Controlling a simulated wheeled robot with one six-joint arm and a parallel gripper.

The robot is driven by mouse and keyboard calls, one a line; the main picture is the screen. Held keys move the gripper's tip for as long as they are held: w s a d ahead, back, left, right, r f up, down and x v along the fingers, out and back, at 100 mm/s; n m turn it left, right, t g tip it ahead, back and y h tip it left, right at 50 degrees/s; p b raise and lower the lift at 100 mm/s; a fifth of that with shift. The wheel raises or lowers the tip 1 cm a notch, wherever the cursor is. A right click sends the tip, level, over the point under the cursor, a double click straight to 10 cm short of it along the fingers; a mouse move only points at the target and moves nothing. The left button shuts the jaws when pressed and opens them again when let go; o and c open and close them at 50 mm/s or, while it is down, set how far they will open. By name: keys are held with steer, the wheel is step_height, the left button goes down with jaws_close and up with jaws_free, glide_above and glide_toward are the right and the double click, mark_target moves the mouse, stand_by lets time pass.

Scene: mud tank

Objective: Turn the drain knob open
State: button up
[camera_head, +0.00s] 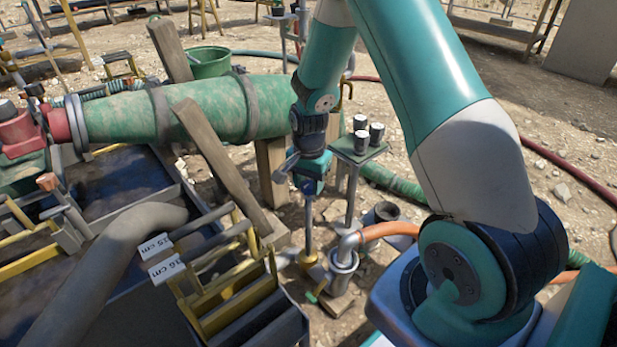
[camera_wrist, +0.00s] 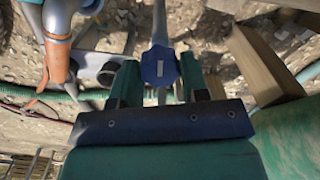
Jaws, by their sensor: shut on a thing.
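The drain knob is a blue, many-sided cap; in the wrist view the knob (camera_wrist: 158,66) sits between my two fingers. In the head view a bit of the blue knob (camera_head: 311,188) shows under my gripper, on top of an upright metal stem (camera_head: 309,225) that runs down to a brass fitting (camera_head: 308,258) near the ground. My gripper (camera_head: 312,178) points down and is shut on the knob; it also shows in the wrist view (camera_wrist: 158,84). The far sides of the knob are hidden by the fingers. I cannot tell how far the knob is turned.
An orange hose (camera_head: 392,230) joins a metal pipe (camera_head: 345,258) beside the stem.

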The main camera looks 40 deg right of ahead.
steer(key=n+p, duration=0.1)
steer(key=p, duration=0.1)
steer(key=n+p, duration=0.2)
steer(key=shift+r+n, duration=0.3)
steer(key=n+p, duration=0.4)
steer(key=shift+n, duration=0.3)
steer(key=n+p, duration=0.3)
steer(key=n, duration=0.1)
steer(key=shift+f, duration=0.1)
steer(key=shift+f+n+p, duration=0.1)
steer(key=shift+n+p, duration=0.8)
steer(key=shift+n, duration=1.2)
steer(key=o, duration=0.9)
